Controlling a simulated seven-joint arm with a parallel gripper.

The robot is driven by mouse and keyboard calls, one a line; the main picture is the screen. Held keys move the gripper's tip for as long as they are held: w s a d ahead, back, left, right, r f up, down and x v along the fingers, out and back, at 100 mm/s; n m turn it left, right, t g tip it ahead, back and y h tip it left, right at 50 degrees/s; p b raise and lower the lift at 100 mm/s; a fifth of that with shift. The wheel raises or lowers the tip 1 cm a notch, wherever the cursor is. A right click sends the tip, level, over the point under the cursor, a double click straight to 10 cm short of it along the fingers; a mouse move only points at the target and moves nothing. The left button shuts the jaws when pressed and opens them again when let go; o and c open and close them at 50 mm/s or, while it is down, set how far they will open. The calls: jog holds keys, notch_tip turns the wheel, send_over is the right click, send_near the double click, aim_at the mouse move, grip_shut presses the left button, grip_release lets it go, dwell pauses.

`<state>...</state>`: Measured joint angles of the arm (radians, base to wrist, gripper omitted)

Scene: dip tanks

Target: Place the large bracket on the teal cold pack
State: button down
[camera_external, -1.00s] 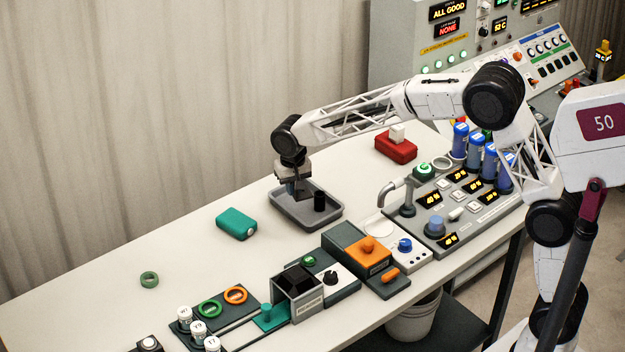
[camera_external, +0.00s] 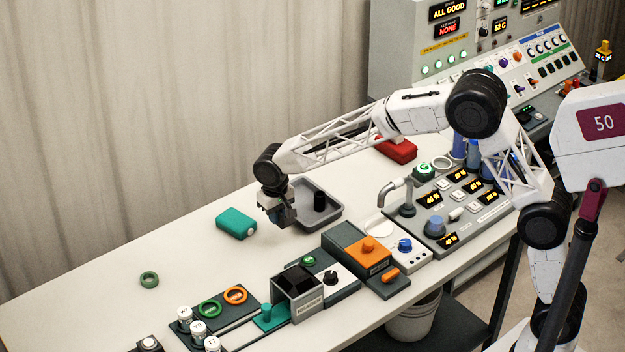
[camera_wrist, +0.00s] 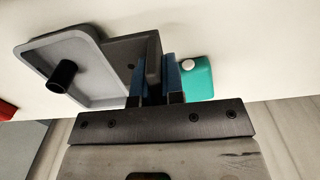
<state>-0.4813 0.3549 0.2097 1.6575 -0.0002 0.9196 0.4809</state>
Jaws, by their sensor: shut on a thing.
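The large bracket (camera_wrist: 122,55) is a dark grey piece with a flat plate and an upright flange. My gripper (camera_wrist: 163,75) is shut on its flange between blue fingers in the wrist view. In the external view my gripper (camera_external: 277,212) hangs between the grey tray and the teal cold pack, and the bracket is mostly hidden there. The teal cold pack (camera_external: 236,223) lies on the table just left of my gripper, with a white cap at one end. It also shows in the wrist view (camera_wrist: 200,82), right of the fingers and partly hidden by them.
A grey tray (camera_external: 328,218) with a black cylinder (camera_external: 320,201) in it is right of my gripper. A green ring (camera_external: 149,279) lies further left. Dark modules and an orange block (camera_external: 368,248) line the front edge. The table left of the cold pack is mostly clear.

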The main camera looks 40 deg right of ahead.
send_over(230, 222)
jog(key=shift+w+f, duration=0.1)
jog(key=shift+f, duration=0.6)
dwell(0.5)
jog(key=shift+f, duration=1.75)
jog(key=shift+f, duration=0.2)
jog(key=c, duration=1.2)
grip_release()
jog(key=shift+r, duration=0.2)
